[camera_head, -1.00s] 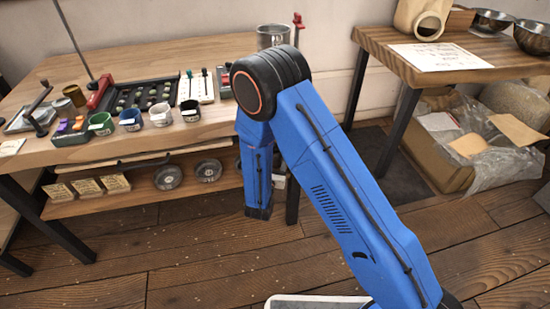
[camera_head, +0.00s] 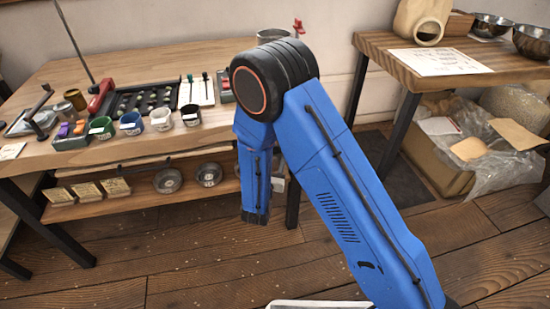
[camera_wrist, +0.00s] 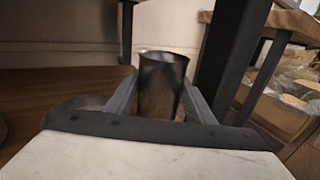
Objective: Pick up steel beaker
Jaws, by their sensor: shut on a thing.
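The steel beaker (camera_wrist: 160,85) is a grey metal cylinder, upright in the wrist view. My gripper (camera_wrist: 158,98) is shut on it, with one finger on each side. In the head view only the beaker's rim (camera_head: 272,35) shows, above my blue and black arm at the right end of the wooden bench. My arm hides the rest of the beaker and the gripper in that view. I cannot tell what lies directly under the beaker.
The bench (camera_head: 190,60) holds several small cups (camera_head: 131,122), a black tray (camera_head: 140,97) and a red-handled tool (camera_head: 101,95). A second table (camera_head: 385,58) at right carries a paper sheet (camera_head: 439,60) and metal bowls (camera_head: 491,24). Open wooden floor lies in front.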

